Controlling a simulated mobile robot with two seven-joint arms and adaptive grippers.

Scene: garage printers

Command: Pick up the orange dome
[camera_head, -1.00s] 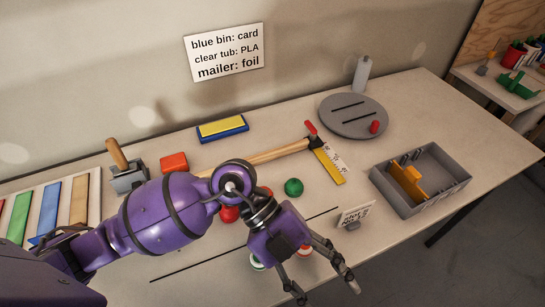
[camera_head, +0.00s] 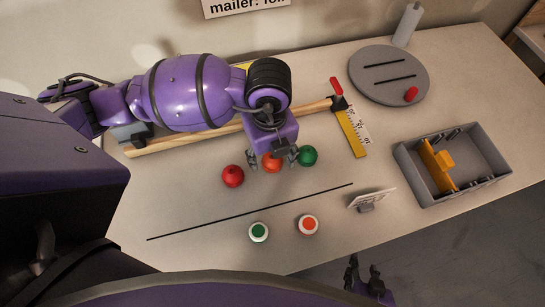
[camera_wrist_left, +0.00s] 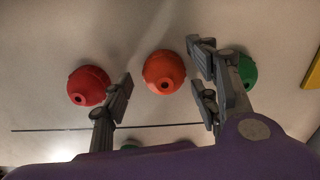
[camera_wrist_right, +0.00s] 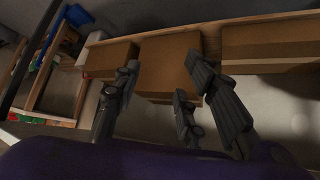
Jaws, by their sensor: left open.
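The orange dome (camera_head: 271,163) sits on the table between a red dome (camera_head: 232,176) and a green dome (camera_head: 308,156). My left gripper (camera_head: 287,158) is open above it. In the left wrist view, the orange dome (camera_wrist_left: 163,72) shows between the spread fingers of my left gripper (camera_wrist_left: 160,88), apart from both. The red dome (camera_wrist_left: 88,86) lies outside the left finger, and the green dome (camera_wrist_left: 246,72) is partly hidden behind the right finger. My right gripper (camera_head: 364,278) hangs in front of the table, empty and open in the right wrist view (camera_wrist_right: 165,85).
A black line crosses the table in front of the domes. A green-topped disc (camera_head: 258,232) and an orange-topped disc (camera_head: 308,225) lie nearer.

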